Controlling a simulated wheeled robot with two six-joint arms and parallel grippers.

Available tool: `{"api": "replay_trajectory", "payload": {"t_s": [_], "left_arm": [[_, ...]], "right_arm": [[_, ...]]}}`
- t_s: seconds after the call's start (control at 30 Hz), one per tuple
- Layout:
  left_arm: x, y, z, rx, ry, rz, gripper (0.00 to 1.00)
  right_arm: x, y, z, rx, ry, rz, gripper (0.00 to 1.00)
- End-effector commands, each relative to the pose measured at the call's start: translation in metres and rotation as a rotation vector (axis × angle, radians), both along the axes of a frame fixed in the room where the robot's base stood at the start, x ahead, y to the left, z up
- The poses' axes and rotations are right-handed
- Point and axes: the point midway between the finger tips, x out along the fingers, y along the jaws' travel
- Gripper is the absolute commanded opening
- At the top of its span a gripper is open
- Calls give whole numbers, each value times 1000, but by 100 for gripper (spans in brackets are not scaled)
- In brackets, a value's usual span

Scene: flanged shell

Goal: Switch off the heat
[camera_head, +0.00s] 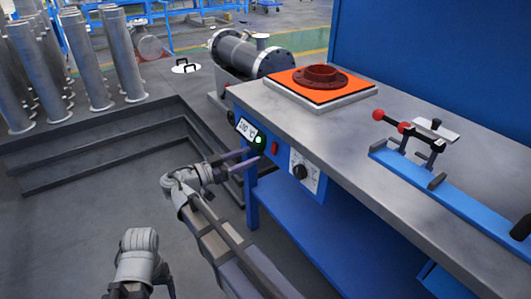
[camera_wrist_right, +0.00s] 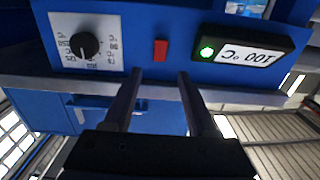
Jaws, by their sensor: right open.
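The blue bench front carries a red switch (camera_head: 274,148), a black dial knob (camera_head: 299,171) on a white scale plate, and a display (camera_head: 246,127) with a lit green lamp. In the right wrist view the switch (camera_wrist_right: 160,50) sits between the knob (camera_wrist_right: 85,45) and the display (camera_wrist_right: 246,56), which appears upside down and reads 100 °C. My right gripper (camera_head: 253,157) is open and empty, its fingertips (camera_wrist_right: 160,74) pointing at the panel near the switch. Contact cannot be told. My left arm shows at the lower left; its gripper (camera_head: 140,285) is barely visible.
An orange hot plate (camera_head: 321,96) bears a dark red flange (camera_head: 320,76) on the grey bench top (camera_head: 400,125).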

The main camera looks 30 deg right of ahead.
Motion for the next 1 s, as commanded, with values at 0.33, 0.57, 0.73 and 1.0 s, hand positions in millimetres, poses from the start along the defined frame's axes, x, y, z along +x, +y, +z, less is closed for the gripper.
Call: {"api": "replay_trajectory", "payload": {"t_s": [0.33, 0.57, 0.73, 1.0], "left_arm": [[0, 0, 0, 0, 0, 0, 83], [0, 0, 0, 0, 0, 0, 83], [0, 0, 0, 0, 0, 0, 83], [0, 0, 0, 0, 0, 0, 83]], "right_arm": [[3, -52, 0, 2, 2, -2, 57], [5, -71, 0, 2, 3, -1, 57], [5, -73, -1, 2, 3, 1, 57], [6, -73, -1, 2, 3, 1, 45]]}}
